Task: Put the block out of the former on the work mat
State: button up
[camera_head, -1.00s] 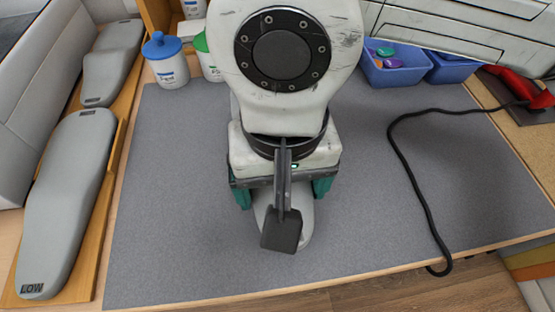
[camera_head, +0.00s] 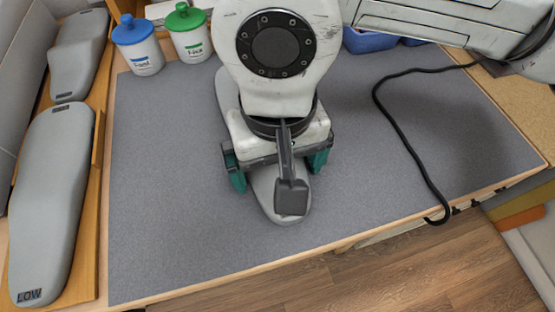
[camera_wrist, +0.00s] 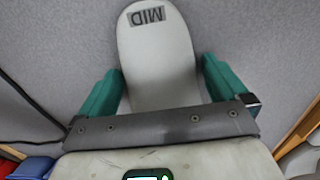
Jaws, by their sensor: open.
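A long grey insole-shaped block marked MID (camera_wrist: 160,52) lies on the grey work mat (camera_head: 165,205). In the head view its near end (camera_head: 264,198) shows below my gripper (camera_head: 278,172) and its far end shows left of my arm; the middle is hidden. My gripper is open. In the wrist view its two green fingers (camera_wrist: 160,75) stand on either side of the block, with visible gaps. I cannot tell how high the fingertips are above the mat. I cannot pick out the former for sure.
A wooden rack (camera_head: 87,245) at the left holds a grey block marked LOW (camera_head: 45,200) and another grey block (camera_head: 80,50) behind it. Blue-lidded (camera_head: 138,45) and green-lidded (camera_head: 188,35) jars stand at the back. A black cable (camera_head: 405,140) crosses the mat's right side.

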notch_tip(320, 180, up, 12)
jog(key=p, duration=0.1)
dwell(0.5)
jog(key=shift+r, duration=0.1)
